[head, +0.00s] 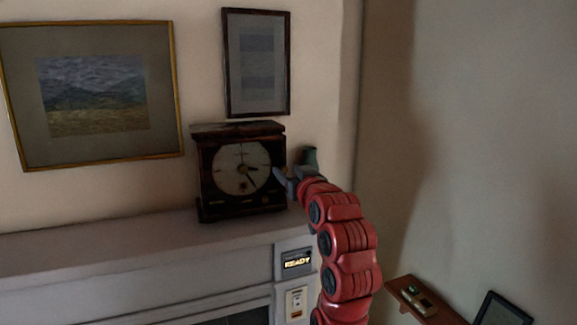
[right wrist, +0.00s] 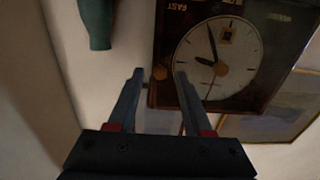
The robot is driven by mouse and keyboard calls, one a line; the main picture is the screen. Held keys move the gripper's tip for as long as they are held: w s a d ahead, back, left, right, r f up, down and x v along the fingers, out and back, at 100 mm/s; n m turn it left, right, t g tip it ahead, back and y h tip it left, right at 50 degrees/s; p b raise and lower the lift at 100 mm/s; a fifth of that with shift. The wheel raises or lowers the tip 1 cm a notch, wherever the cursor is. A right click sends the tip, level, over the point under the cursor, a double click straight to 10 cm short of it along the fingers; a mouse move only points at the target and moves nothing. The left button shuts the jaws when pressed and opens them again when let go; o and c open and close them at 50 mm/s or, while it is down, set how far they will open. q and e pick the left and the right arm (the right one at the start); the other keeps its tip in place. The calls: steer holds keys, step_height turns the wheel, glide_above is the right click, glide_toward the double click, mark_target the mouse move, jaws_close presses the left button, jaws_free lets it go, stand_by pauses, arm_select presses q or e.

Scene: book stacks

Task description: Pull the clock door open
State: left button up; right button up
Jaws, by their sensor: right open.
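A dark wooden mantel clock (head: 205,190) with a round pale dial (head: 241,169) stands on the mantel. Its glazed front door looks shut. My right gripper (head: 283,181) is at the clock's right front edge. In the right wrist view the clock (right wrist: 250,99) appears upside down. There my right gripper (right wrist: 158,74) is open, its two fingers pointing at the clock's edge. A small brownish knob (right wrist: 160,73) shows between the fingertips; I cannot tell whether they touch it. My left gripper is not in view.
A green vase (head: 310,157) stands just right of the clock; it also shows in the wrist view (right wrist: 97,22). The pale mantel (head: 100,242) is clear left of the clock. Framed pictures hang behind. A lit "READY" panel (head: 296,261) is below. A small wooden shelf (head: 440,313) is lower right.

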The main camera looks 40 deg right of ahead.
steer(key=shift+w, duration=0.15)
jaws_close()
stand_by(1.4)
